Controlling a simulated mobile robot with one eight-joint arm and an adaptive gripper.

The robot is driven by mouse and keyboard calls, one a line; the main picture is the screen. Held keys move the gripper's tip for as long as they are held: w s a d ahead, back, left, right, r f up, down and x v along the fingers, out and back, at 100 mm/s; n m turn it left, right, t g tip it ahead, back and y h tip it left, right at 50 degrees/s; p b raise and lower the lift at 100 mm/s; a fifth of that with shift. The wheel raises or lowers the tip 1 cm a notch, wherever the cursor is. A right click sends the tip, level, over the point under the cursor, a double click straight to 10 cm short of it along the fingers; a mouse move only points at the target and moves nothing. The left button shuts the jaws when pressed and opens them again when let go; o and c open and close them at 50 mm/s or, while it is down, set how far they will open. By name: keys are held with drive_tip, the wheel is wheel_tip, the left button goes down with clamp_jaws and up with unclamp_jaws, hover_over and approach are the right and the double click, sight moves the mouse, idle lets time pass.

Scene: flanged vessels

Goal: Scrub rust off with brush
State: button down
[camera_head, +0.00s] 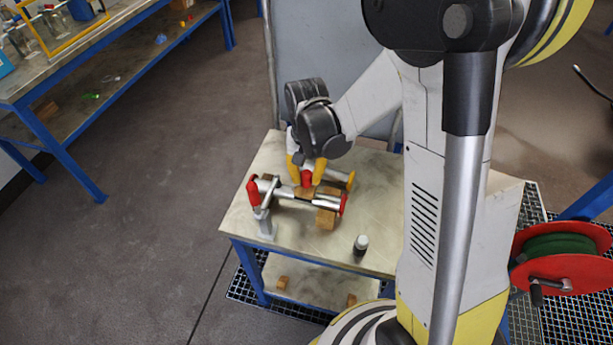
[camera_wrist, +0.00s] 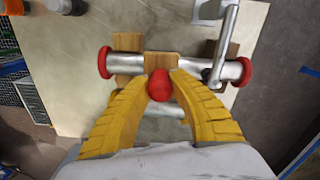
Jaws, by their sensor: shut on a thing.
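A silver pipe with red end rings lies on wooden blocks on the table; it shows in the head view (camera_head: 328,204) and across the wrist view (camera_wrist: 212,69). My gripper (camera_head: 308,174), with yellow ribbed fingers, is shut on the red knob (camera_wrist: 159,86) of a brush in the wrist view (camera_wrist: 163,84). The brush's wooden body (camera_wrist: 161,62) is over the middle of the pipe and seems to touch it. Its bristles are hidden, and I cannot make out rust on the pipe.
A grey metal clamp (camera_head: 266,224) stands at the pipe's left end in the head view. A small dark bottle with a pale cap (camera_head: 360,246) stands near the table's front edge. A red hose reel (camera_head: 563,258) is at the right. The front table top (camera_head: 300,250) is mostly bare.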

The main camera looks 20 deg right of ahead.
drive_tip(key=shift+f+b, duration=0.3)
drive_tip(key=shift+f, duration=0.05)
